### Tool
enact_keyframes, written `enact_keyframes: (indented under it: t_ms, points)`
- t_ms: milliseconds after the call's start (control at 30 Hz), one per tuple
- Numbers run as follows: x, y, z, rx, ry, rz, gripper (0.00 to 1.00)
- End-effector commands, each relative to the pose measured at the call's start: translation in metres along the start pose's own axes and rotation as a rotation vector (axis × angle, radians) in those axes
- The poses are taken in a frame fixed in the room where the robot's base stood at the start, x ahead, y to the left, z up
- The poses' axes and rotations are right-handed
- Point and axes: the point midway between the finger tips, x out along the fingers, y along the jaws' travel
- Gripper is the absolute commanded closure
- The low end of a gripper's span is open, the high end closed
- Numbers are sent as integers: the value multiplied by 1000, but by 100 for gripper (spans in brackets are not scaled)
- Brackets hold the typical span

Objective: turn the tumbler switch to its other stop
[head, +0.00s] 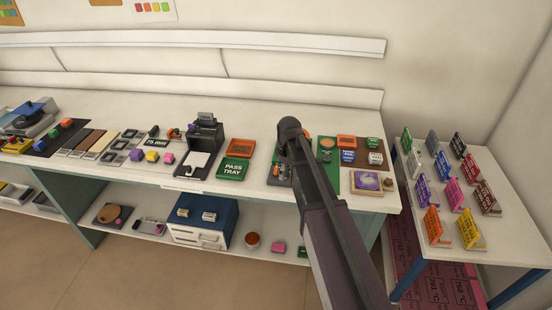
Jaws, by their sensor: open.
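My arm reaches in from the bottom right to the bench, its dark rounded joint above a small grey panel (274,179). The panel carries small dark and coloured parts, too small to make out, and my arm hides its right side. I cannot tell for sure whether the tumbler switch is on this panel, nor which stop it is at. My gripper cannot be made out; it seems hidden behind my arm.
Left of the panel are a green PASS TRAY (231,169), an orange tray (240,147) and a dark machine (205,132). A green board (328,176) and a purple sample tray (366,182) lie to the right. A side table (500,255) holds several coloured cards.

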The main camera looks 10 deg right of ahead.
Motion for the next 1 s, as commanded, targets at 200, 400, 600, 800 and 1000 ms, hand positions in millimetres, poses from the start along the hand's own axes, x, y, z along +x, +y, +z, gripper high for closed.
enact_keyframes:
  t_ms: [200,400,600,800,1000]
  points:
    - [-48,27,-42,-201,0,0,9]
    - [-72,41,-68,-347,0,0,9]
    - [-79,46,-78,-411,0,0,9]
    - [-78,46,-78,-416,0,0,9]
    - [-77,46,-78,-415,0,0,9]
